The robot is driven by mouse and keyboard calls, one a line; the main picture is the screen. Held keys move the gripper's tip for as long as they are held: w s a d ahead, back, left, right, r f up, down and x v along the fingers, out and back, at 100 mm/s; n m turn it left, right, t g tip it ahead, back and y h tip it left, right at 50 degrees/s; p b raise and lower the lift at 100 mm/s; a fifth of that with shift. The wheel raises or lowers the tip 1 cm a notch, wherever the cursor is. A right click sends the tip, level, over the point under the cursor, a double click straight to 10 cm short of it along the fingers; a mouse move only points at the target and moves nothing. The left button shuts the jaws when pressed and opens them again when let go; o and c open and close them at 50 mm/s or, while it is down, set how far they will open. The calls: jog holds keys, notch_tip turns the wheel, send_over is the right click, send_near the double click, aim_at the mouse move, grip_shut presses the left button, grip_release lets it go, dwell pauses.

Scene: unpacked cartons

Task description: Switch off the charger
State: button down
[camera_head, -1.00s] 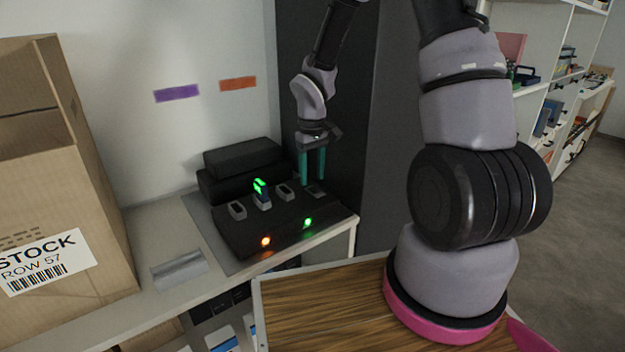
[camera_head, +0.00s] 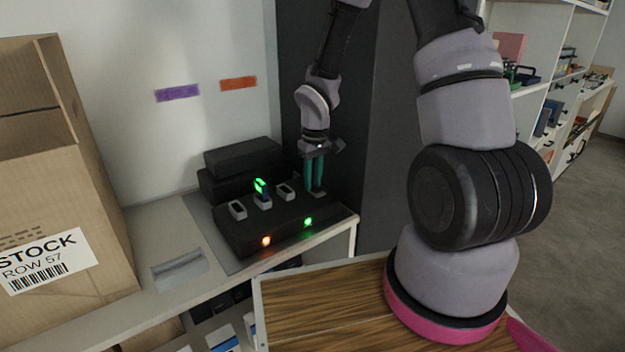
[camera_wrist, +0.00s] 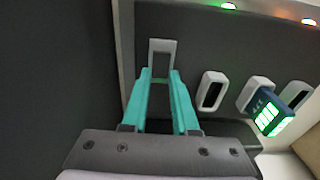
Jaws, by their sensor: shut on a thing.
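The charger (camera_head: 240,231) is a dark, low box on the shelf top, with several grey-collared slots along its top. An orange light (camera_head: 266,241) and a green light (camera_head: 308,221) glow on its front. A battery (camera_head: 262,194) with a bright green display stands in one slot; it also shows in the wrist view (camera_wrist: 268,110). My gripper (camera_head: 316,189) points down at the charger's right end. In the wrist view, its teal fingers (camera_wrist: 160,76) are shut on the end grey collar (camera_wrist: 162,46), at its near edge. The exact contact is hard to see.
Two dark boxes (camera_head: 242,157) are stacked behind the charger. A large open carton (camera_head: 100,215) stands at the left. A grey label holder (camera_head: 180,270) lies near the front edge. A dark upright panel (camera_head: 375,150) rises close to my gripper's right.

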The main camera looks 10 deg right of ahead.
jog(key=shift+s+d+r+t+y, duration=0.15)
jog(key=shift+t+y, duration=0.1)
jog(key=shift+t, duration=0.25)
jog(key=shift+s+a+f+t+y, duration=0.15)
jog(key=shift+t+y, duration=0.1)
jog(key=shift+t, duration=0.25)
jog(key=shift+d+r, duration=0.1)
jog(key=c, duration=0.7)
grip_release()
jog(key=shift+r, duration=0.1)
jog(key=v, duration=1)
jog(key=shift+r, duration=0.3)
